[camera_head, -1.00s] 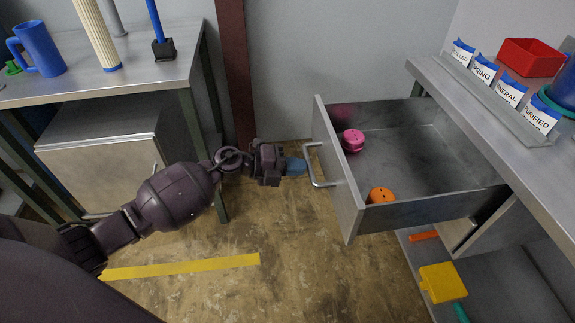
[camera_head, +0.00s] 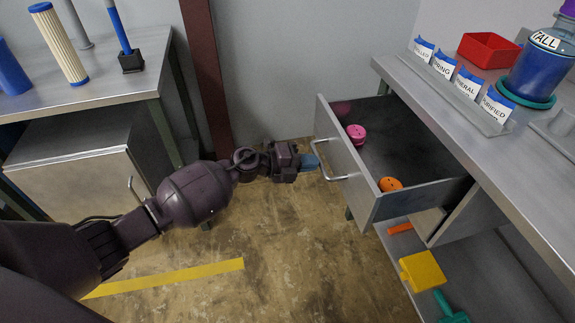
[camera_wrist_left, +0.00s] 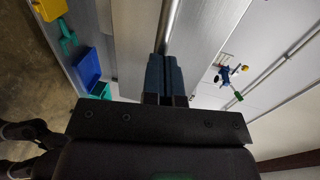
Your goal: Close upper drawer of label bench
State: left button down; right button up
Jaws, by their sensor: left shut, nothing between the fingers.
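The upper drawer (camera_head: 352,190) of the label bench (camera_head: 450,130) stands partly open in the head view, its grey front facing my left arm. Its bar handle (camera_head: 327,170) is on that front. A pink round piece (camera_head: 356,133) and an orange one (camera_head: 390,184) lie inside. My left gripper (camera_head: 311,162) has its blue fingers shut and empty, with the tips at the handle. In the left wrist view the fingers (camera_wrist_left: 166,72) point at the metal handle bar (camera_wrist_left: 169,25); whether they touch it or the front, I cannot tell. My right gripper is not in view.
On the bench top are a red bin (camera_head: 489,49), labelled pouches (camera_head: 466,86) and a blue jug (camera_head: 541,70). Below the drawer, a shelf holds a yellow block (camera_head: 421,269). Another table (camera_head: 120,85) stands left. Floor between is clear.

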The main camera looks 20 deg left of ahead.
pick_arm(q)
jog(key=b, duration=0.3)
send_over(388, 164)
jog(key=shift+s+a+f, duration=0.25)
jog(key=shift+a, duration=0.1)
jog(key=shift+w+d+r, duration=0.1)
jog(key=shift+w+d, duration=0.05)
jog(key=shift+d, duration=0.1)
jog(key=shift+d+r, duration=0.1)
jog(key=shift+r, duration=0.2)
